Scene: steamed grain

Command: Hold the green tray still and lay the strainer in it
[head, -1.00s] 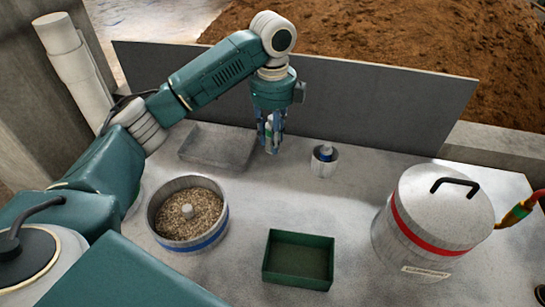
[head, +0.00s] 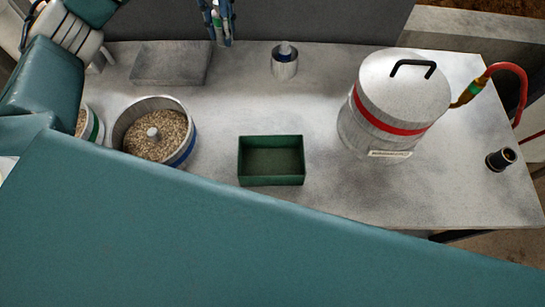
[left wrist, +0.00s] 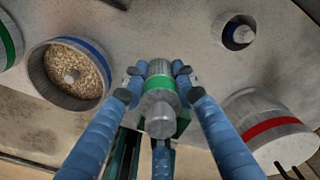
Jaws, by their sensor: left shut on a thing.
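The green tray (head: 272,181) lies on the grey table, in the middle of the head view, and looks empty. My left gripper (head: 217,38) is at the top of the head view, beyond the tray. In the left wrist view its blue fingers (left wrist: 158,80) are shut around a small metal cylinder with a green band, which I take for the strainer (left wrist: 160,112). The held piece is clear of the tray. Behind the fingers only dark green bits of the tray show. My right gripper is not in view.
A blue-banded pot of grain (head: 155,135) stands left of the tray, with a green-banded pot (head: 95,130) beside it. A metal cup (head: 285,68) and flat grey tray (head: 155,70) are behind. A lidded red-banded drum (head: 385,125) stands right. Clear table lies around the green tray.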

